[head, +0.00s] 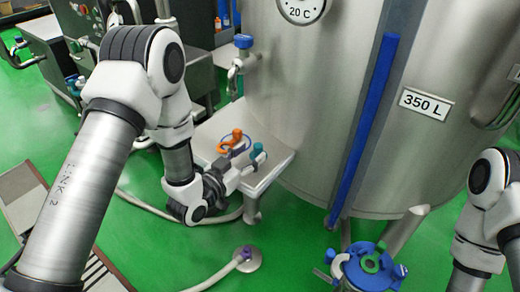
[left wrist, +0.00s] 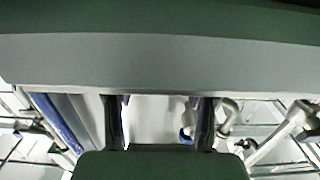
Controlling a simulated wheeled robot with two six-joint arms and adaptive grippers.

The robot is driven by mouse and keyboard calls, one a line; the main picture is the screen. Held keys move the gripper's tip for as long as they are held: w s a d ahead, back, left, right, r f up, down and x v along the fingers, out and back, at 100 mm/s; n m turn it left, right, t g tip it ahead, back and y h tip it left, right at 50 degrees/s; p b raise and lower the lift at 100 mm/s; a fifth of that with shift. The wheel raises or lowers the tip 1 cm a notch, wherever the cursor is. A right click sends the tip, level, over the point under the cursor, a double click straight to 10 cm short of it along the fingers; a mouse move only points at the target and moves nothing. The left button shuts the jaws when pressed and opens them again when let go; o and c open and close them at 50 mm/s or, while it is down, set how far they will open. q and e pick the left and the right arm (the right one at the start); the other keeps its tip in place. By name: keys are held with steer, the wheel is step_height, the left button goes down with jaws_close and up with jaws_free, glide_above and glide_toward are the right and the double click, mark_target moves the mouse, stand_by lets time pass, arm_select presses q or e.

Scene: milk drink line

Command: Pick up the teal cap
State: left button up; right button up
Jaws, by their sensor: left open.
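The teal cap (head: 258,149) stands on a small pale shelf (head: 272,177) beside the tank, near the shelf's right part. My left gripper (head: 249,164) is open, with its fingers reaching over the shelf close to the teal cap. One finger partly covers the cap's lower part, and I cannot tell whether they touch. In the left wrist view the two fingers (left wrist: 160,125) stand apart with a pale surface between them. A small blue part (left wrist: 186,134) shows beside the right finger there; I cannot tell what it is. My right gripper is out of view.
An orange cap (head: 236,135) sits on the shelf, left of the teal one. The big steel tank (head: 300,110) rises just behind the shelf, with a blue-handled valve (head: 243,42). A blue-topped vessel (head: 370,268) stands at the lower right. A hose runs over the green floor.

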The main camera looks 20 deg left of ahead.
mark_target(255, 151)
arm_select(q)
steer(key=x, duration=0.4)
steer(key=shift+w+d+f, duration=0.1)
steer(key=shift+f, duration=0.1)
steer(key=shift+r, duration=0.1)
jaws_close()
